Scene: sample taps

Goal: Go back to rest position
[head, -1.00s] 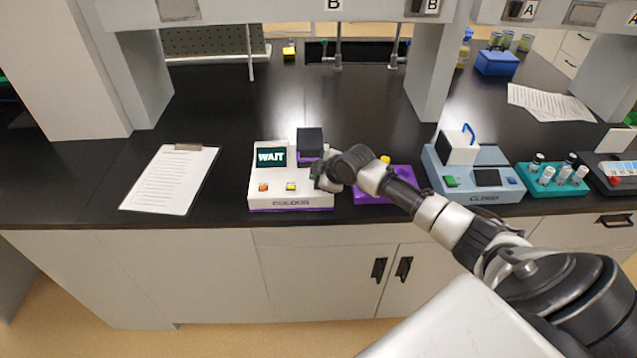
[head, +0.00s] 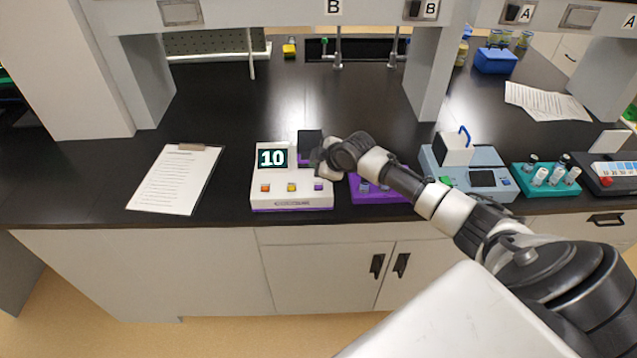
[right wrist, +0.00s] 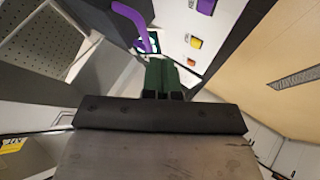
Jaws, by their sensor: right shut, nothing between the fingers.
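My right gripper (head: 318,166) is shut and empty. In the head view it hangs over the right edge of the white colour meter (head: 268,190), beside its dark and purple lid block (head: 309,143). I cannot tell whether it touches the meter. The meter's screen (head: 272,158) reads 10, and orange, yellow and purple buttons show in front. In the right wrist view the shut fingers (right wrist: 165,75) point toward the meter's white face (right wrist: 180,22), which shows with its buttons and a purple curved part (right wrist: 135,18). My left gripper is not in view.
A purple rack (head: 368,197) is partly hidden under my right arm. A blue-grey device (head: 460,176) and a teal vial rack (head: 532,188) stand to the right. A clipboard (head: 176,180) lies left of the meter. The black bench behind the meter is mostly clear.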

